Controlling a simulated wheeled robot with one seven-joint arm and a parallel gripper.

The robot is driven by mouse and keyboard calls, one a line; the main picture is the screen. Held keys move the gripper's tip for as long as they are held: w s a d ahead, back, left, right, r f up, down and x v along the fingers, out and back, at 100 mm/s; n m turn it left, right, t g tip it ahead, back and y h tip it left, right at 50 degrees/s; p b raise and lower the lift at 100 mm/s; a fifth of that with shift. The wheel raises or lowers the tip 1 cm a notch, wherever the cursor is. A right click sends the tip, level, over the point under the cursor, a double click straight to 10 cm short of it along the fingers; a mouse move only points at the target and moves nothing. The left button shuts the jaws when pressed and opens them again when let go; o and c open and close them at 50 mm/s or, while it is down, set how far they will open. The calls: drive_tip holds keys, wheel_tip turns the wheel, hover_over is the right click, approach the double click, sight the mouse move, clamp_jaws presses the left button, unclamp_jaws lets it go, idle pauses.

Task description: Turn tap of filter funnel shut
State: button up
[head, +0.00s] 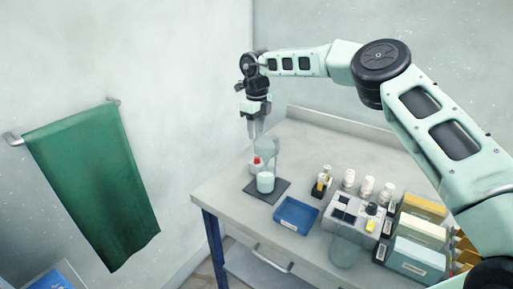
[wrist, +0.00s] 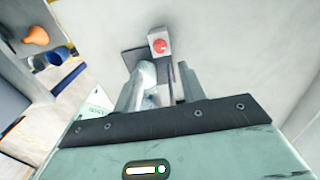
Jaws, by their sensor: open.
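The filter funnel (head: 267,148) is a clear glass piece on a stand at the left end of the bench, above a whitish beaker (head: 265,183). A red knob on a pale block, which looks like the tap (head: 257,160), shows beside the funnel. In the wrist view the red knob (wrist: 159,46) faces the camera, just beyond the fingers. My gripper (head: 254,128) points down above the funnel, apart from the red knob. Its fingers are open with a gap between them (wrist: 160,92). A pale rounded part shows by the left finger; I cannot tell whether they touch.
A dark mat (head: 281,194) lies under the beaker. A blue tray (head: 296,214), white-capped bottles (head: 367,187), a grey device (head: 352,216) and boxes (head: 420,231) stand to the right. A green towel (head: 92,185) hangs on the left wall. The back of the bench is clear.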

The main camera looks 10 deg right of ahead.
wheel_tip(320, 180, up, 7)
drive_tip(key=shift+r+b, duration=0.15)
drive_tip(key=shift+b, duration=0.2)
